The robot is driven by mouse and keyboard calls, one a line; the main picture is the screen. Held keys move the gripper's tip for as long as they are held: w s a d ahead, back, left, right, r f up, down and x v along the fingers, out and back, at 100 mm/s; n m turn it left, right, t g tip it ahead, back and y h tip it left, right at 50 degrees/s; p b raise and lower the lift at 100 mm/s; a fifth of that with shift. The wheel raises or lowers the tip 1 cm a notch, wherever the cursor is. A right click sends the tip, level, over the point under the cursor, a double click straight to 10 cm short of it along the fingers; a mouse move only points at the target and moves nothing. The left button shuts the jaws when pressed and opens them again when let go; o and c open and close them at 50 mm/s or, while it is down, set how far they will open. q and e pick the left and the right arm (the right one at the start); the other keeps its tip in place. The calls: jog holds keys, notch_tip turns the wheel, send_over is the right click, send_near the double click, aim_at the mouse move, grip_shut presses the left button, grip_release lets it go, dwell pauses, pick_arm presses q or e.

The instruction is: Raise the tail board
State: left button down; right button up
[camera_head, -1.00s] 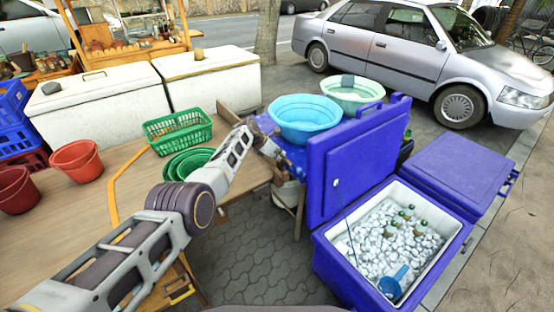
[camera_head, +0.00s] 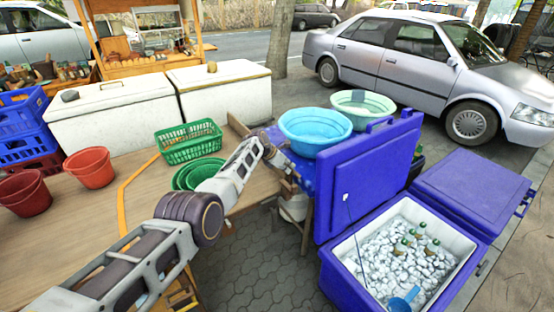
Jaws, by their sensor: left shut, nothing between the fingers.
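A brown wooden tabletop (camera_head: 95,218) with an orange strip spans the left side, and its right end lies beneath my left arm. A low wooden edge piece (camera_head: 238,125) stands at its far right corner. I cannot tell for certain which piece is the tail board. My left gripper (camera_head: 287,172) is at the tabletop's right end, beside the blue stand under the basins. It is shut and holds nothing. Its fingertips are small and partly hidden, so contact with the board cannot be told. My right gripper is not in view.
A green basket (camera_head: 189,142) and green bowls (camera_head: 190,174) sit near my left forearm. A light blue basin (camera_head: 315,128) is just beyond the gripper. An open blue cooler (camera_head: 368,165) with ice and bottles stands right. Paving (camera_head: 255,270) between table and cooler is clear.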

pick_arm(q)
jog(key=shift+s+a+r, duration=0.1)
jog(key=shift+r, duration=0.35)
jog(key=shift+s+a+r, duration=0.25)
jog(key=shift+a+r, duration=0.1)
jog(key=v, duration=1)
dwell(0.7)
jog(key=shift+a+f, duration=0.15)
jog(key=shift+f, duration=0.05)
